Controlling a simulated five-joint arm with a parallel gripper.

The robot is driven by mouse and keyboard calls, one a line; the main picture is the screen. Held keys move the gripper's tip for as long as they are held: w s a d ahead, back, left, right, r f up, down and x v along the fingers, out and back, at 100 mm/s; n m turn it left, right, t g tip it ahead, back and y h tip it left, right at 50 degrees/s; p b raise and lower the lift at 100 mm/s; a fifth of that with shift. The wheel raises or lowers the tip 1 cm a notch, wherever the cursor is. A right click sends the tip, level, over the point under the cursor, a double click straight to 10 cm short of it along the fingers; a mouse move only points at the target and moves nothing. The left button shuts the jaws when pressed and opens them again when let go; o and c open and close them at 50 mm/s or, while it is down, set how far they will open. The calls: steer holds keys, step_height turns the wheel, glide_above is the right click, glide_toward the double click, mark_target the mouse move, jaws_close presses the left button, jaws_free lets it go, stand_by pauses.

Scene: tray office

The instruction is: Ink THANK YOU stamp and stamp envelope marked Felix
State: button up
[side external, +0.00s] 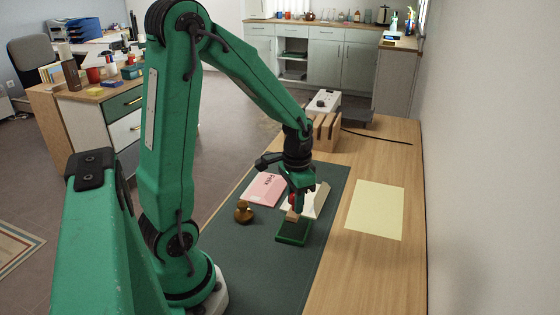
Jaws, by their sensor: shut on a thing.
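My gripper (298,200) points down and is shut on a stamp (292,215), which shows a pale wooden block and some red at the jaws. The stamp is over the green ink pad (293,236), at its far edge; I cannot tell whether it touches the pad. Its lettering is not readable. A pink envelope marked Felix (264,189) lies flat on the dark mat, left of my gripper. A second stamp with a round brown handle (243,211) stands on the mat, left of the pad.
A cream envelope (318,203) lies partly hidden behind my gripper. A yellow sheet (375,210) lies on the wooden desk (400,145) at the right. A slotted wooden holder (326,132) stands at the far end. The near part of the dark mat (262,268) is clear.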

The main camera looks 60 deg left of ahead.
steer(key=shift+f, duration=1.65)
steer(key=shift+f, duration=0.6)
stand_by(1.5)
steer(key=shift+r, duration=3.55)
steer(key=shift+a, duration=0.1)
steer(key=shift+w+a+n, duration=0.25)
steer(key=shift+a+n, duration=0.05)
steer(key=shift+a, duration=0.3)
steer(key=a+n, duration=0.8)
steer(key=a, duration=1.6)
steer(key=shift+s+f, duration=0.25)
steer(key=shift+f, duration=0.15)
